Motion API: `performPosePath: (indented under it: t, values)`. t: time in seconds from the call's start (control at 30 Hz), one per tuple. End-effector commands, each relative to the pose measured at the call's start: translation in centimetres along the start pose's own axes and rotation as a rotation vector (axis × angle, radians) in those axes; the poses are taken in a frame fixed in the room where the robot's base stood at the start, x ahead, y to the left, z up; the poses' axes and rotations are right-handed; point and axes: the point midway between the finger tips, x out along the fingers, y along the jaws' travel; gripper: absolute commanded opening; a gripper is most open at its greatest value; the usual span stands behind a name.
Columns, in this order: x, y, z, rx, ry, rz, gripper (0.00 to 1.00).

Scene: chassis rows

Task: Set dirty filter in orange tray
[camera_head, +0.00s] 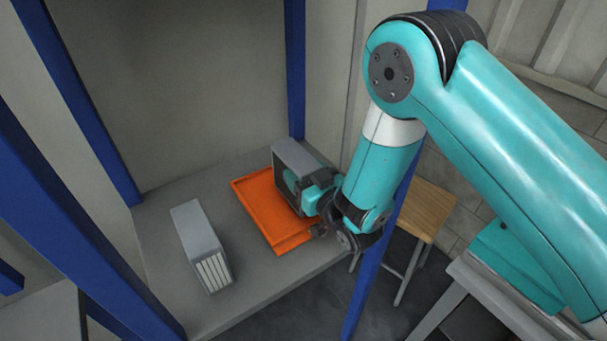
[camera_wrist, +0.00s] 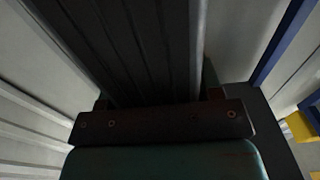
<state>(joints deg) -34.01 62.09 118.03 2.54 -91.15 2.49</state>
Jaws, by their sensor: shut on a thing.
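The dirty filter (camera_head: 297,155) is a grey-framed block at the back right of the orange tray (camera_head: 258,211). My gripper (camera_head: 309,190) is shut on it and hides part of it. In the wrist view the filter (camera_wrist: 130,45) fills the space ahead of my gripper (camera_wrist: 162,98), with dark grey pleats and a lighter edge. The filter stands over the tray; I cannot tell whether it touches the tray floor. The front and left part of the tray is bare.
A second filter (camera_head: 200,240), grey with pale clean pleats, lies on the grey shelf (camera_head: 160,235) left of the tray. Blue posts (camera_head: 295,70) frame the shelf. A wooden stool (camera_head: 427,207) stands at the right, beyond a front blue post.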

Motion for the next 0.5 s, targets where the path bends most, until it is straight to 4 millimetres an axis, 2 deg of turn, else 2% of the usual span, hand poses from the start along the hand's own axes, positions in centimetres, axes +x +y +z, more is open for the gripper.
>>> performPosePath:
  t: [0.03, 0.13, 0.5]
  values:
    - [-0.32, -0.11, 1.32, 0.000, -0.028, -0.001, 0.62]
    - [-0.32, -0.15, 1.39, 0.000, -0.029, -0.002, 0.85]
    - [-0.34, -0.22, 0.94, 0.002, -0.030, -0.003, 0.85]
